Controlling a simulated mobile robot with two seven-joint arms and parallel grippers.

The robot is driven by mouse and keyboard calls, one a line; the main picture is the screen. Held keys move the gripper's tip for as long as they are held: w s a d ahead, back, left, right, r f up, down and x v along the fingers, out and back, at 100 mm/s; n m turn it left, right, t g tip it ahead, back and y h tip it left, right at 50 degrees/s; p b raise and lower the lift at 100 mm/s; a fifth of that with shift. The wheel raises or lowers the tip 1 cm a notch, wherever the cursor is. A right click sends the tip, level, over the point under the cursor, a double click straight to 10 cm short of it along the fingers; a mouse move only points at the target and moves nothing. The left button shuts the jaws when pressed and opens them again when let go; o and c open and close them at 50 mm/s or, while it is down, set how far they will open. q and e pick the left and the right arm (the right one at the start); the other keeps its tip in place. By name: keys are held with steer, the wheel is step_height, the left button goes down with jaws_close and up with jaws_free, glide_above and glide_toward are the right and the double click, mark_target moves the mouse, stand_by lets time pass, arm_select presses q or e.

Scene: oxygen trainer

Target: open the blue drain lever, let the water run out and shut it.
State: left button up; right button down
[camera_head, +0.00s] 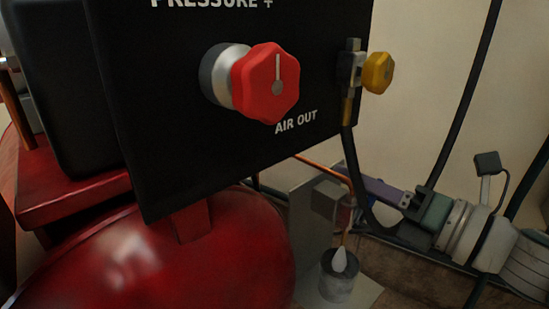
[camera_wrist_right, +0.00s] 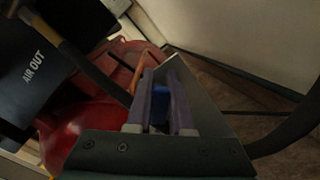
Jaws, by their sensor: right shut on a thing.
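In the right wrist view the blue drain lever (camera_wrist_right: 160,93) shows as a small blue piece between the two purple fingers of my right gripper (camera_wrist_right: 163,80). The gripper is shut on it. In the head view my right gripper (camera_head: 366,190) reaches in from the right, low beside a grey metal bracket (camera_head: 313,225); its fingers hide the lever there. A dark cup (camera_head: 338,287) stands on a plate below the bracket, with a pale drop-shaped form at its top. A thin line shows above it; I cannot tell whether it is running water. My left gripper is not in view.
A red tank (camera_head: 150,265) stands at the lower left. A black panel (camera_head: 170,120) with a red "AIR OUT" knob (camera_head: 268,83) hangs above it. A yellow knob (camera_head: 378,73) and a black hose (camera_head: 352,165) are close above my right gripper.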

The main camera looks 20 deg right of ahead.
steer(key=shift+w+d+f+m, duration=0.15)
steer(key=shift+f+m, duration=0.35)
steer(key=shift+m, duration=1.05)
steer(key=shift+d+f+m, duration=0.25)
steer(key=shift+f+m, duration=0.25)
steer(key=shift+m, duration=1)
steer(key=shift+w+d+f+m, duration=0.15)
steer(key=shift+f+m, duration=0.35)
steer(key=shift+m, duration=1.05)
steer(key=shift+s, duration=0.1)
steer(key=c, duration=0.8)
jaws_free()
